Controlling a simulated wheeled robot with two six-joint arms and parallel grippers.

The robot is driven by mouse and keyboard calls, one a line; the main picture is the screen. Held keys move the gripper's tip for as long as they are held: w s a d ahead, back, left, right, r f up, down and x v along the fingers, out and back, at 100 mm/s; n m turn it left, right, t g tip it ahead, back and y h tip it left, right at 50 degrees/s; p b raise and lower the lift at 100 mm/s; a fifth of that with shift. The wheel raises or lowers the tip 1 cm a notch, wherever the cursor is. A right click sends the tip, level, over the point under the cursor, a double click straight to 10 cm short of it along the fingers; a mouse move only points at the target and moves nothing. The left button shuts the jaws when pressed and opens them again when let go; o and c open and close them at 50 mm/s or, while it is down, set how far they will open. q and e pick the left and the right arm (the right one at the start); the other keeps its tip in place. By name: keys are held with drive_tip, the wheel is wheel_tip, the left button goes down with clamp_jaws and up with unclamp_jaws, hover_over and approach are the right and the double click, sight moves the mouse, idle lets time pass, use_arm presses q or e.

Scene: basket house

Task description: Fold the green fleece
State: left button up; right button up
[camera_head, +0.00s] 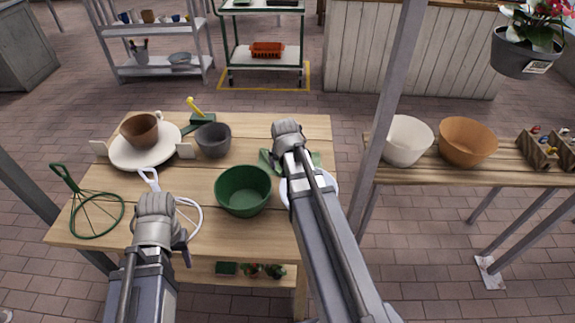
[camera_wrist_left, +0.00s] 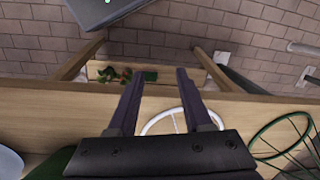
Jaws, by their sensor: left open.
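I see no clear fleece. A small green thing (camera_head: 315,158) shows at the table's right side, partly hidden behind my right arm; I cannot tell whether it is cloth. My left gripper (camera_wrist_left: 158,75) is open and empty, above the table's front edge in the left wrist view. In the head view it (camera_head: 181,246) is mostly hidden by its own wrist. A white wire hoop (camera_wrist_left: 175,118) shows beyond and between its fingers, apart from them as far as I can see. My right arm reaches over the table, but its gripper is hidden behind its wrist.
The wooden table (camera_head: 270,130) holds a green bowl (camera_head: 243,192), a grey bowl (camera_head: 213,141), a plate (camera_head: 128,155) with a brown cup (camera_head: 141,129), and a green wire hoop (camera_head: 95,213). A side bench (camera_head: 385,175) holds a white bowl (camera_head: 405,140) and an orange bowl (camera_head: 467,142).

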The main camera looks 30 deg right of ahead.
use_arm(q)
wheel_tip(320, 180, up, 7)
drive_tip(key=p, duration=0.6)
use_arm(e)
wheel_tip(320, 180, up, 7)
use_arm(q)
drive_tip(key=shift+r, duration=0.15)
use_arm(e)
drive_tip(key=shift+r, duration=0.15)
